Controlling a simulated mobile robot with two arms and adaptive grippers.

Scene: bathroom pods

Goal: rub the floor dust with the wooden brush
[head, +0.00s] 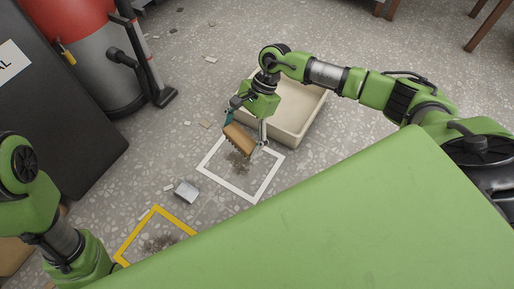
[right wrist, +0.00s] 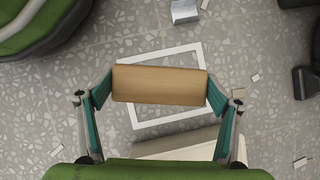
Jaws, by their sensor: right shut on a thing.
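My right gripper (head: 246,130) is shut on the wooden brush (head: 239,139), with one finger at each end of its block. In the right wrist view the brush (right wrist: 160,84) lies level across the picture between the fingertips. In the head view it is over the white square frame (head: 212,180) on the floor. A dark patch of dust (head: 238,163) shows inside that frame, partly behind the brush. I cannot tell whether the bristles touch the floor. A second dust patch (head: 160,242) lies inside a yellow frame (head: 129,238). The fingers of my left gripper are out of view.
A beige bin (head: 300,132) stands right behind the white frame. A small grey metal block (head: 187,191) lies between the two frames. A red and grey vacuum (head: 103,70) and a dark panel (head: 50,110) stand at the left. Small chips are scattered on the speckled floor.

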